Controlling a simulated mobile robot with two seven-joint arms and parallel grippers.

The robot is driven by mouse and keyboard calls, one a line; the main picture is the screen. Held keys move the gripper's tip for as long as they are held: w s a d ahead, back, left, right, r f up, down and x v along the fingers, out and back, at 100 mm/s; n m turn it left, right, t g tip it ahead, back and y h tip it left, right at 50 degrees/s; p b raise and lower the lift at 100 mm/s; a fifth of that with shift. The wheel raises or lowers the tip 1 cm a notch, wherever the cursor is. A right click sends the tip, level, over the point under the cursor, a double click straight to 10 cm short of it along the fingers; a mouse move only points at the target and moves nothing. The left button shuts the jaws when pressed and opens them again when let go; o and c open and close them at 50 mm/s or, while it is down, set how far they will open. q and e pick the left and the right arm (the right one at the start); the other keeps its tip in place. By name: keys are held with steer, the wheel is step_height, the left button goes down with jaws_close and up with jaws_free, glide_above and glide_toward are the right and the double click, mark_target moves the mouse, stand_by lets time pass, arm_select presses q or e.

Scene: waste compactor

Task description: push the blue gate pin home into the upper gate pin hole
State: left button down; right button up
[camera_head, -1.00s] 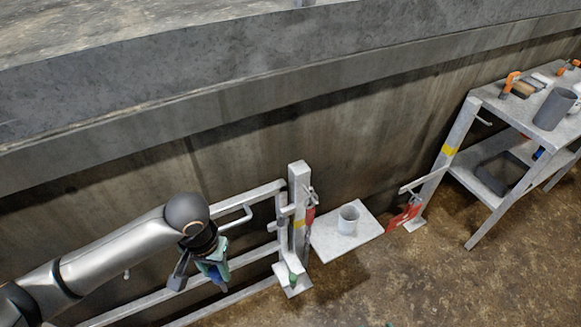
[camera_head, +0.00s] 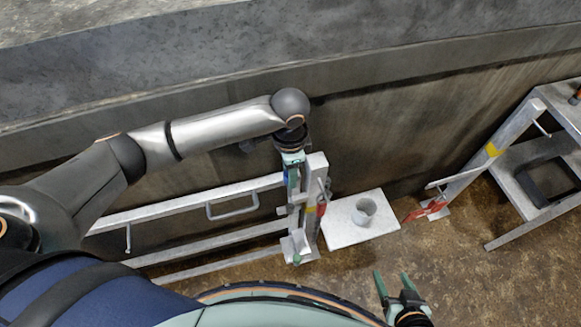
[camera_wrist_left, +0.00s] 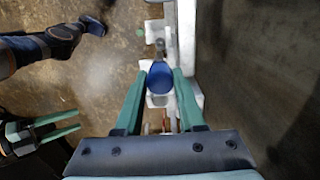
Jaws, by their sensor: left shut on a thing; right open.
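My left gripper (camera_head: 292,170) is at the top of the gate's latch end, beside the grey gate post (camera_head: 314,195). In the left wrist view its green fingers (camera_wrist_left: 160,74) are shut on the blue gate pin (camera_wrist_left: 160,80), whose round blue head shows between them. White bracket parts and the post (camera_wrist_left: 187,40) lie beyond and beside the pin. The upper gate pin hole is hidden below the pin and fingers, so I cannot tell how deep the pin sits. My right gripper (camera_head: 392,286) is open and empty above the floor; it also shows in the left wrist view (camera_wrist_left: 68,124).
The gate (camera_head: 190,205), with a bar handle (camera_head: 232,207), stretches left of the post. A white platform (camera_head: 345,236) with a grey cup (camera_head: 364,211) is right of it. The concrete wall is close behind.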

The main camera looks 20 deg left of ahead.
arm_select(q)
steer(key=b, duration=0.2)
glide_above(290, 196)
steer(key=shift+w+a+f, duration=0.1)
steer(key=shift+w+f, duration=0.1)
steer(key=shift+f, duration=1.25)
steer(key=shift+w+f, duration=0.15)
steer(key=shift+f, duration=1.3)
steer(key=shift+p, duration=0.35)
steer(key=shift+p, duration=0.5)
steer(key=shift+f+b, duration=0.7)
steer(key=shift+f, duration=1.15)
steer(key=shift+s+f, duration=0.1)
steer(key=shift+f, duration=0.05)
